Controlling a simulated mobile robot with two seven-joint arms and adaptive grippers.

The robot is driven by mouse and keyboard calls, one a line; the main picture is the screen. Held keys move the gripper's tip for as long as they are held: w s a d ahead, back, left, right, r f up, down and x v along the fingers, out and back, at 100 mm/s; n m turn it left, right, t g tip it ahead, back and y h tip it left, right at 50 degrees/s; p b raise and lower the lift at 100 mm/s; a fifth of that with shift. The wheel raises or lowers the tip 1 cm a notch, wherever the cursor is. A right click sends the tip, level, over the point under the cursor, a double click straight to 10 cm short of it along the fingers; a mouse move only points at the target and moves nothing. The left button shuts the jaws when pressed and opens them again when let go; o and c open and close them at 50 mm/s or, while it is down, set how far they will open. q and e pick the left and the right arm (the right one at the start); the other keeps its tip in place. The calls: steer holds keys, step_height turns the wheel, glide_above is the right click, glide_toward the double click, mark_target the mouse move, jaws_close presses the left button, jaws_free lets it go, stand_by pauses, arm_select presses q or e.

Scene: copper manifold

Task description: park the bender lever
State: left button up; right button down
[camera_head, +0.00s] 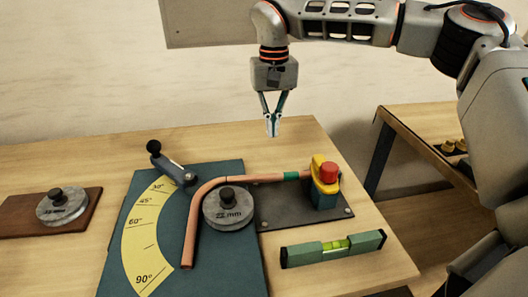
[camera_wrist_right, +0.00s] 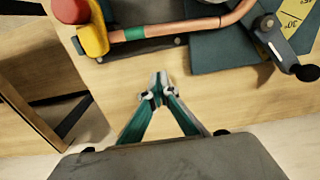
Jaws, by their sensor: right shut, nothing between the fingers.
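The bender lever (camera_head: 170,166) is a short grey-blue arm with a black ball knob, at the back edge of the teal bender plate. It points to the back left, beyond the 30° end of the yellow angle scale (camera_head: 134,231). In the right wrist view the lever (camera_wrist_right: 276,42) is at the upper right. A bent copper pipe (camera_head: 190,228) curves around the 22 mm disc (camera_head: 228,210). My right gripper (camera_head: 272,132) is shut and empty above the table's back edge, to the right of the lever and apart from it. My left gripper is out of view.
A red-topped yellow and teal clamp (camera_head: 325,172) grips the pipe's right end. A green spirit level (camera_head: 333,249) lies in front. Another disc (camera_head: 62,207) sits on a brown board at left. A second table (camera_head: 420,143) stands at right.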

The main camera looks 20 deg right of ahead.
mark_target(278, 177)
step_height(278, 177, down, 10)
steer(key=shift+f+b, duration=0.2)
steer(key=shift+b, duration=0.6)
steer(key=s, duration=0.3)
steer(key=shift+a+r, duration=0.25)
steer(key=shift+a, duration=0.1)
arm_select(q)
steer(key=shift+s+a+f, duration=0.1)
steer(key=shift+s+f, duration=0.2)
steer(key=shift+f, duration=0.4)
arm_select(e)
steer(key=shift+s+a, duration=0.15)
steer(key=shift+s, duration=0.25)
